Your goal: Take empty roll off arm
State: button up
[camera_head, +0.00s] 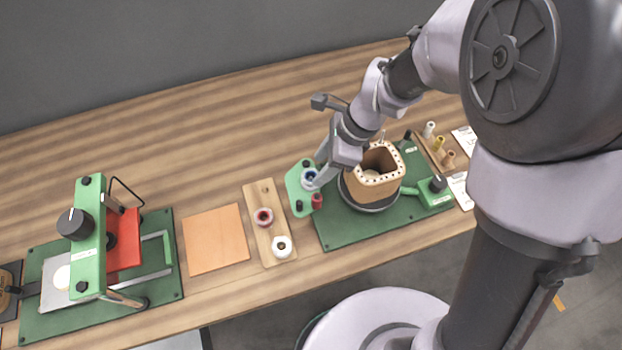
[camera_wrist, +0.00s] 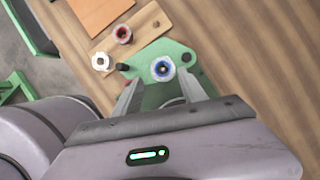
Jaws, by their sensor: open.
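The green arm (camera_head: 296,198) juts out left of the coil winder. My gripper (camera_head: 318,178) is open, and its fingers reach to either side of the roll. In the wrist view my gripper (camera_wrist: 160,88) shows both fingers spread, with the roll between and just beyond the tips. I cannot tell whether they touch it.
A wooden board (camera_head: 257,195) holds a red roll (camera_head: 264,217) and a white roll (camera_head: 281,246). A brown coil former (camera_head: 376,172) stands close right of my gripper. A black knob (camera_wrist: 188,58) and a dark post (camera_wrist: 122,67) flank the roll. Bare table lies behind.

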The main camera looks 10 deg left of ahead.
aim_at(307, 184)
jog(key=b+x, duration=0.2)
jog(key=x, duration=0.3)
jog(key=shift+w+d+f+b, duration=0.15)
jog(key=shift+w+d+b, duration=0.15)
jog(key=shift+d+b, duration=0.1)
jog(key=shift+a+f, duration=0.1)
jog(key=shift+a, duration=0.05)
jog(key=shift+r, duration=0.2)
jog(key=shift+c, duration=0.8)
grip_shut()
